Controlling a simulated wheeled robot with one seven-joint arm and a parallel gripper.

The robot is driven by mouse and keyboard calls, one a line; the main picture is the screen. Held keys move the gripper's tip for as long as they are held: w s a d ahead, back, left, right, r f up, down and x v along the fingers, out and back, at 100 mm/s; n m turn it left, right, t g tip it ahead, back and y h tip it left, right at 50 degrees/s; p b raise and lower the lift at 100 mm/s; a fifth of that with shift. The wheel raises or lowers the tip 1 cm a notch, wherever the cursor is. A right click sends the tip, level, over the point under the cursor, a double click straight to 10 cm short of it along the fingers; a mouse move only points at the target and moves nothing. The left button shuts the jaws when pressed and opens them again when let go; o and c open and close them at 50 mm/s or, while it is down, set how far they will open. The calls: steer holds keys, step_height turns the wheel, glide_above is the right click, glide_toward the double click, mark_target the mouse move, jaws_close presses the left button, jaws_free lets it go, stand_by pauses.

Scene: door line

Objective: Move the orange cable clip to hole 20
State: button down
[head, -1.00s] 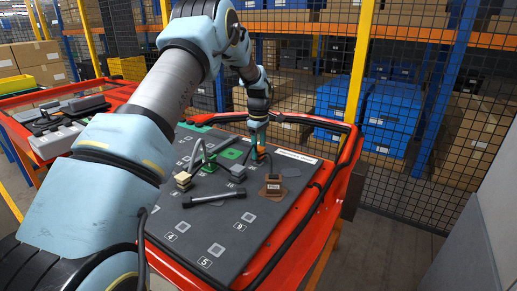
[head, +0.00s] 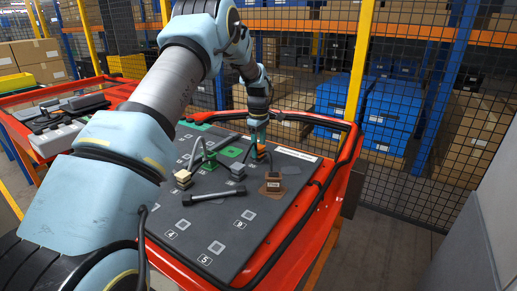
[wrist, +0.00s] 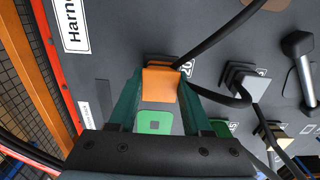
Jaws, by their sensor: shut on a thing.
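The orange cable clip (wrist: 160,84) is between the two teal fingers of my gripper (wrist: 160,100) in the wrist view. The fingers are shut on its sides. A black cable runs from the clip. In the head view the clip (head: 261,153) is a small orange patch under my gripper (head: 260,142), at the far right part of the dark board (head: 215,220). A partly covered label reading 20 (wrist: 187,68) is right beside the clip in the wrist view. The hole itself is hidden, and I cannot tell whether the clip touches the board.
A green square (wrist: 155,122) lies close to the clip. A grey clip (wrist: 248,82) with a cable is to its right. A raised black-and-red rim (head: 340,165) runs along the right.

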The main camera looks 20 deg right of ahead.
steer(key=shift+f, duration=0.45)
steer(key=shift+f+b, duration=0.45)
steer(key=shift+f, duration=0.15)
steer(key=shift+c, duration=1.3)
jaws_free()
step_height(320, 180, up, 11)
steer(key=shift+f+b, duration=0.1)
steer(key=shift+b, duration=1.1)
